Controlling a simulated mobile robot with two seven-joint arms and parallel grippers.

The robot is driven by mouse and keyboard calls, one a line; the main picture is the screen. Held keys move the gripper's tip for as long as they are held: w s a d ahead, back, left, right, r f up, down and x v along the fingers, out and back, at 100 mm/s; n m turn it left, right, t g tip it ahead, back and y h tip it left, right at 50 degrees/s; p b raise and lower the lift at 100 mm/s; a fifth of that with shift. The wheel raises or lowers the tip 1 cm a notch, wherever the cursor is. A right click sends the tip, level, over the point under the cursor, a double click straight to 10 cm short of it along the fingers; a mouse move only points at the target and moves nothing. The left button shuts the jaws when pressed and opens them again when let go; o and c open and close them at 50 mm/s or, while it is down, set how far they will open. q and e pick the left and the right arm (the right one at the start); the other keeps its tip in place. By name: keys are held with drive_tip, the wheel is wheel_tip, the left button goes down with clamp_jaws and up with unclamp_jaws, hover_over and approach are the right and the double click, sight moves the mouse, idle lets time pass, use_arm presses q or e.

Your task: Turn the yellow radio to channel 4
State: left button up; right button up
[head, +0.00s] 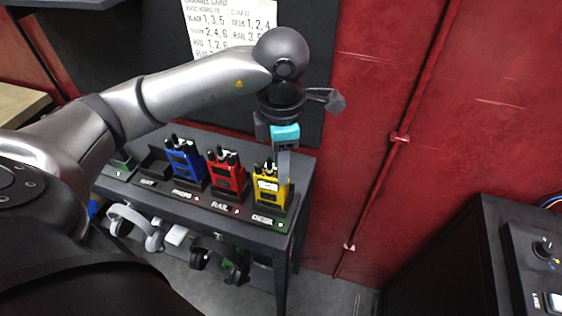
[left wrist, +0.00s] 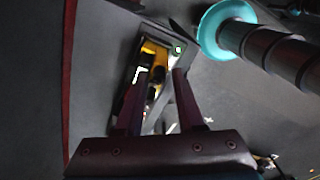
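The yellow radio (head: 270,187) stands upright in the rightmost slot of a dark rack, with a small label and a lit green mark in front. Its top is partly hidden by my left gripper (head: 284,165), which points down just above it. In the left wrist view my left gripper (left wrist: 157,85) has its two fingers apart, with the yellow radio (left wrist: 150,62) showing beyond and between them. I see nothing held. I cannot tell whether a finger touches the radio, nor read its channel. My right gripper is not in view.
A red radio (head: 226,176) and a blue radio (head: 185,162) stand to its left on the rack shelf (head: 235,213). Headphones (head: 137,228) hang below. A channel card (head: 225,22), partly covered by my arm, is on the back wall. A dark console (head: 470,250) stands right.

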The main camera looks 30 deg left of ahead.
use_arm(q)
drive_tip(key=shift+o, duration=0.7)
wheel_tip(320, 180, up, 15)
drive_tip(key=p, duration=0.3)
drive_tip(key=shift+s+r, duration=0.15)
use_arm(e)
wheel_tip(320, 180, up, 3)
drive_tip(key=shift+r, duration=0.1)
